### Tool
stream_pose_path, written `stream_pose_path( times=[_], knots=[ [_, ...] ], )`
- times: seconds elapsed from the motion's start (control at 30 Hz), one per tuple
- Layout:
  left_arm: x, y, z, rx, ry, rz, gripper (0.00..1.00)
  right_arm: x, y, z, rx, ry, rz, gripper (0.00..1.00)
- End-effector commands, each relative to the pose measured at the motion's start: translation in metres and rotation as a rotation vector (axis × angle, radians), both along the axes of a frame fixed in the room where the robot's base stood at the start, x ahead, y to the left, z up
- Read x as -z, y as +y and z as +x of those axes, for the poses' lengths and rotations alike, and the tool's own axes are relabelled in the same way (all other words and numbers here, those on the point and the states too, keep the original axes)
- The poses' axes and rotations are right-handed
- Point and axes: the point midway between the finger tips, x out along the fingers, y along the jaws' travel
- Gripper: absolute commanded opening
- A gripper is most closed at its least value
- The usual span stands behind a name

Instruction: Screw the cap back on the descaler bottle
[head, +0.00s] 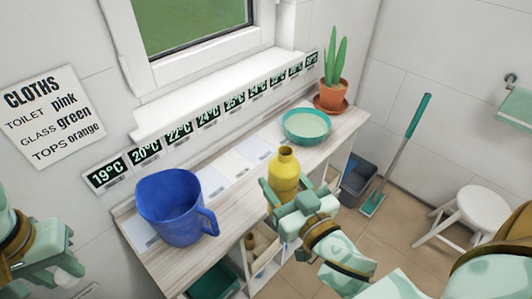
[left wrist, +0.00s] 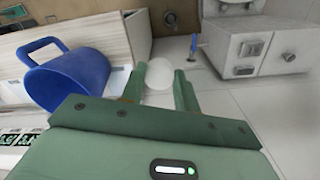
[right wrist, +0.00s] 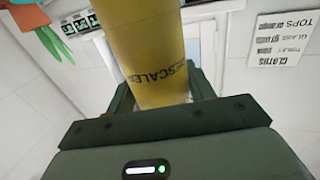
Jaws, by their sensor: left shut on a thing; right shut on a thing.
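The yellow descaler bottle (head: 284,172) is upright with its neck bare in the head view. My right gripper (head: 297,205) is shut around its lower body, at the front edge of the cart top. In the right wrist view the bottle (right wrist: 148,45) stands between the fingers, with part of its printed label showing. My left gripper (head: 70,262) is at the far left of the head view, well apart from the bottle. It is shut on the white round cap (left wrist: 160,74), which shows between the fingertips in the left wrist view and partly in the head view (head: 64,278).
A blue jug (head: 172,208) stands on the cart top (head: 222,247) between my two grippers. A green bowl (head: 306,127) and a potted cactus (head: 334,80) stand further back. A white stool (head: 478,212) and a grey bin (head: 358,183) are on the floor at right.

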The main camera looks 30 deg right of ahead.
Motion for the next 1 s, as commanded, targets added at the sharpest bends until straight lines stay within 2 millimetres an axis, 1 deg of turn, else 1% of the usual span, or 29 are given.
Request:
stream_pose_path(
  times=[0.17,0.4,0.6,0.8,1.0],
  knots=[
    [0.0,0.0,0.0,0.0,0.0,0.0,0.1,-0.009,0.027,0.012,-0.165,-0.009,-0.009,0.12],
    [0.0,0.0,0.0,0.0,0.0,0.0,0.1,-0.023,0.083,0.036,-0.501,-0.007,-0.012,0.12],
    [0.0,0.0,0.0,0.0,0.0,0.0,0.1,-0.032,0.119,0.05,-0.714,-0.006,-0.012,0.12],
    [0.0,0.0,0.0,0.0,0.0,0.0,0.1,-0.039,0.148,0.062,-0.882,-0.005,-0.007,0.12],
    [0.0,0.0,0.0,0.0,0.0,0.0,0.1,-0.044,0.168,0.069,-1.0,-0.005,-0.003,0.12]
  ],
)
